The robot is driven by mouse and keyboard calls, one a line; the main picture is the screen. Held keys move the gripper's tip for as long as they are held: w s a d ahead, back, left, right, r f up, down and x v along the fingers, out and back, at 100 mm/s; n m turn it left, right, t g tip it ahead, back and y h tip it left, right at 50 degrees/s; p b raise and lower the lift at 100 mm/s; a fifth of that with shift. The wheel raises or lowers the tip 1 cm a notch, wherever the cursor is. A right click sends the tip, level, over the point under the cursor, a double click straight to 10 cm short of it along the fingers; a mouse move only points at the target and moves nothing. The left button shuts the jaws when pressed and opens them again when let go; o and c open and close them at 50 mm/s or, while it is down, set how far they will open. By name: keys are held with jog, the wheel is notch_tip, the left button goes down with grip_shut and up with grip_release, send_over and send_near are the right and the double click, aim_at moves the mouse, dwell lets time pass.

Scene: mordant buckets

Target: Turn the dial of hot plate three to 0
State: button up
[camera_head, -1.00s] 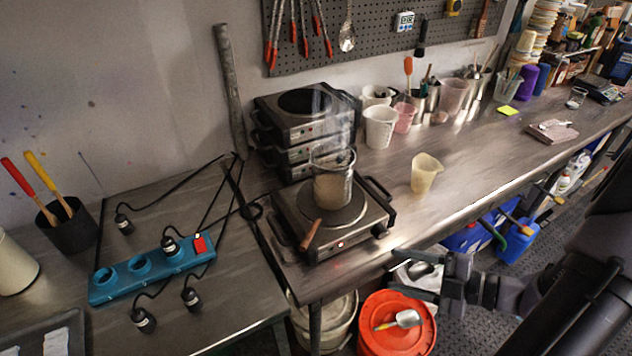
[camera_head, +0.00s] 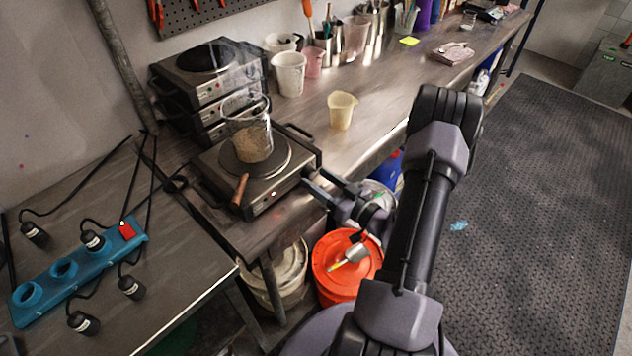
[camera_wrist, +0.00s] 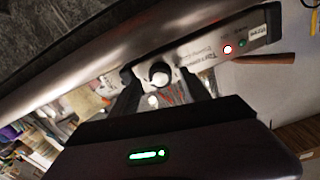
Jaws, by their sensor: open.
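Hot plate three (camera_head: 290,184) stands at the bench's front edge, with a glass beaker (camera_head: 249,135) on its round top. In the wrist view its metal front (camera_wrist: 205,57) carries a "three" label (camera_wrist: 258,29), a lit red lamp (camera_wrist: 227,49) and a green lamp. My gripper (camera_head: 309,178) is open at the front right of the hot plate. In the wrist view my gripper (camera_wrist: 160,78) has one finger on each side of the dial; contact cannot be told.
More hot plates (camera_head: 205,85) are stacked behind. A yellowish cup (camera_head: 341,110) stands to the right. An orange bucket (camera_head: 335,280) is below the bench. A blue power strip (camera_head: 75,268) lies at left.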

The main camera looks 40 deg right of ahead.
jog(key=shift+w, duration=0.55)
jog(key=shift+c, duration=0.4)
grip_shut()
